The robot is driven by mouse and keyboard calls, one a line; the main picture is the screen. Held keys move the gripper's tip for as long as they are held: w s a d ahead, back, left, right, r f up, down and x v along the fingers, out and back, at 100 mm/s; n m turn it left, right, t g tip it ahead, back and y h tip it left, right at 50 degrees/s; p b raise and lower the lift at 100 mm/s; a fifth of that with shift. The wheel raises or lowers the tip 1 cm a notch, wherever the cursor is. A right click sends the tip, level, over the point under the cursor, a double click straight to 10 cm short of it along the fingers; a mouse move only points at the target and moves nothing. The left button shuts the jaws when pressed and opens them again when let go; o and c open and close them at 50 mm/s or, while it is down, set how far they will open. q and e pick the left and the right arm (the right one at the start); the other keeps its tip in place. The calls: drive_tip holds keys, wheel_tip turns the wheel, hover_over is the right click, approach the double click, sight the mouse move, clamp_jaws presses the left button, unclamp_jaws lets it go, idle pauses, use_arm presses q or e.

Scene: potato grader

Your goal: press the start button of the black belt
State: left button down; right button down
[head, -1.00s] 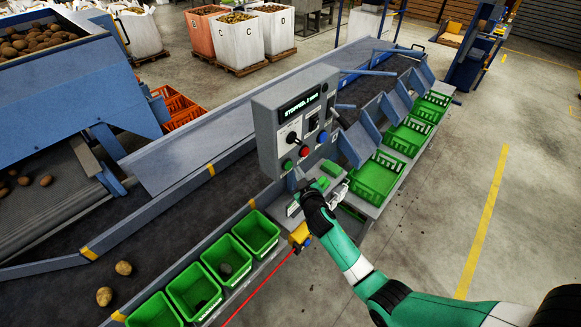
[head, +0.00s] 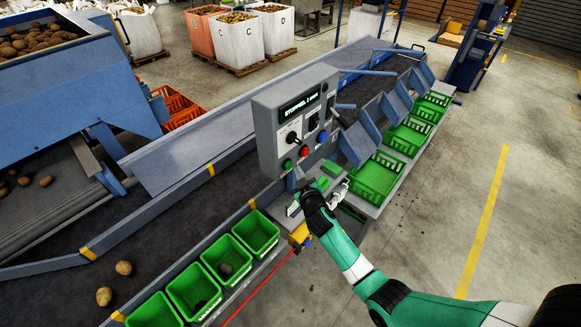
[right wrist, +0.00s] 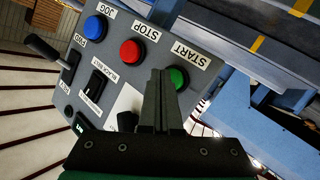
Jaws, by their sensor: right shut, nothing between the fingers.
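The grey control box (head: 266,125) stands beside the black belt (head: 60,222), and its display (head: 299,103) begins with "STOPPED". The green start button (head: 288,164) is at the lower left of its panel, and in the right wrist view the button (right wrist: 179,77) sits by an upside-down START label. My right gripper (head: 297,174) is shut and empty, just below the button. In the right wrist view its fingertips (right wrist: 160,73) overlap the button's left edge; I cannot tell whether they touch. My left gripper is not in view.
A red stop button (right wrist: 132,50) and a blue jog button (right wrist: 95,27) sit in line with the start button. Green bins (head: 255,233) line the belt's near side. Green crates (head: 373,176) stand right of the box. Potatoes (head: 123,267) lie on the belt.

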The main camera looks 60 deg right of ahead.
drive_tip(key=shift+w+d, duration=0.1)
drive_tip(key=shift+w, duration=0.3)
drive_tip(key=shift+w+b, duration=0.5)
drive_tip(key=shift+b, duration=0.25)
drive_tip(key=shift+s, duration=0.1)
idle(0.5)
drive_tip(key=shift+s+p, duration=0.55)
drive_tip(key=shift+s, duration=0.25)
